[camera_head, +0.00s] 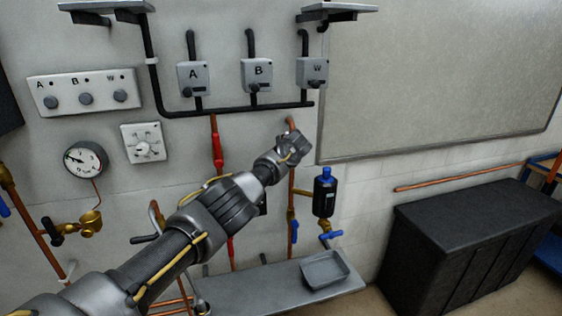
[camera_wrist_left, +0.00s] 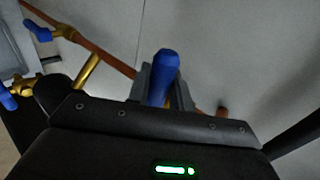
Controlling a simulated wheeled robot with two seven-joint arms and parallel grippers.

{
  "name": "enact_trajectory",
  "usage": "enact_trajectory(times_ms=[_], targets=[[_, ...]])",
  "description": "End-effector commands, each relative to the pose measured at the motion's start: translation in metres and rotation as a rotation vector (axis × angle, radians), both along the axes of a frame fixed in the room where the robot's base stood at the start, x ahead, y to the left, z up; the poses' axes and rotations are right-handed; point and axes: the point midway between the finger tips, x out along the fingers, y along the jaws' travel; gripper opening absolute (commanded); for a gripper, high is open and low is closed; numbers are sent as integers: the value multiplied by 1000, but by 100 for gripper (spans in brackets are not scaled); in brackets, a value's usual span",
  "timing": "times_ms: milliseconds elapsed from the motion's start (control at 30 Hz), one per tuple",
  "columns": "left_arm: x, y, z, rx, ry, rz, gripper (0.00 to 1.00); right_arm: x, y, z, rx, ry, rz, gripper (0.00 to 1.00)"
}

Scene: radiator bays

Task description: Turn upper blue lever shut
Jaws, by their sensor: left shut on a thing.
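My left gripper (camera_head: 290,149) reaches the copper pipe on the wall, to the right of the red-sleeved pipe. In the left wrist view, its two grey fingers are shut on a blue lever handle (camera_wrist_left: 163,75), one finger on each side. In the head view the gripper hides this upper lever, so its angle to the pipe is hard to tell. A lower blue lever (camera_head: 294,230) sits further down the same copper pipe (camera_head: 291,190). My right gripper is in neither view.
A black cylinder with a blue cap (camera_head: 324,195) and a blue-handled tap (camera_head: 331,235) stand just right of the pipe. Below is a grey shelf (camera_head: 255,290) with a tray (camera_head: 325,269). A black cabinet (camera_head: 460,235) stands at the right.

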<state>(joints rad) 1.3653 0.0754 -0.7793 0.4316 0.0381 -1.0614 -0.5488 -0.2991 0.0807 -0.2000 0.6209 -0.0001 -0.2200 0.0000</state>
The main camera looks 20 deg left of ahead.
Motion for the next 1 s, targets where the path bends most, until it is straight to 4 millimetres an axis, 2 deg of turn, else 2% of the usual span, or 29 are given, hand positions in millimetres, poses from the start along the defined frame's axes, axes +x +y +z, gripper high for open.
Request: enact_trajectory(times_ms=[633,667,767,800,1000], targets=[[0,1,5,36,23,-1,0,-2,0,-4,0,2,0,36],[0,2,5,36,23,1,25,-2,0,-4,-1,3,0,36],[0,2,4,36,24,1,38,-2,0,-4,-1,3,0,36],[0,2,4,36,24,1,41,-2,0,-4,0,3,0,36],[0,1,3,35,25,0,41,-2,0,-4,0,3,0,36]])
